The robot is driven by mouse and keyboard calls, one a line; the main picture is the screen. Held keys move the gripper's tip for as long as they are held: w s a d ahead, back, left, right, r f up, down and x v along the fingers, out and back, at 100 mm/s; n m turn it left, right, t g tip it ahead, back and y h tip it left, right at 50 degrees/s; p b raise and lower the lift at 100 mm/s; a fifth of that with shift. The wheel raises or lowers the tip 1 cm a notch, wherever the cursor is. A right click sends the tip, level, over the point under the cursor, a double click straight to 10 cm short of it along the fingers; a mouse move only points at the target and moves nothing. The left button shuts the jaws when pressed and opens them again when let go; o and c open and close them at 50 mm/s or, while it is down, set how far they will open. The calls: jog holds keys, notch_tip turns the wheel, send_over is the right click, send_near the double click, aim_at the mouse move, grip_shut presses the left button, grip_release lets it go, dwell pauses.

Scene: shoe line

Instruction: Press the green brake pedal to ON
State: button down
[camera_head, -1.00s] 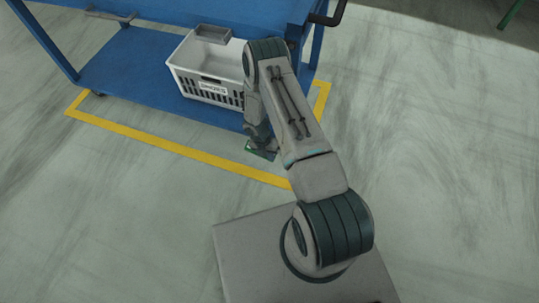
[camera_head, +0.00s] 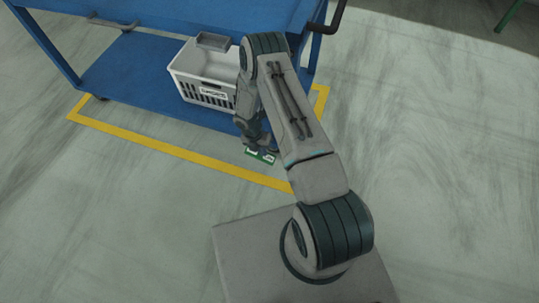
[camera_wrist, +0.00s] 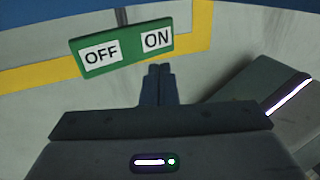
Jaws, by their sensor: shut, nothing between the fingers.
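The green brake pedal (camera_wrist: 123,55) shows in the wrist view, with a white OFF label on its left and a white ON label on its right. In the head view the pedal (camera_head: 259,156) sits low at the front edge of the blue cart, partly covered by my arm. My gripper (camera_wrist: 160,70) is shut and empty. Its fingertips appear just below the ON label in the wrist view. I cannot tell whether they touch the pedal or which way it is tilted.
The blue cart (camera_head: 130,75) carries a white crate (camera_head: 208,75) on its lower shelf, close to my arm. Yellow floor tape (camera_head: 175,149) borders the cart. The grey floor to the right is clear.

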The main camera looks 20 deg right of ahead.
jog(key=w+a, duration=0.5)
jog(key=a, duration=0.3)
jog(key=shift+w+a+f, duration=0.2)
jog(key=shift+w, duration=0.2)
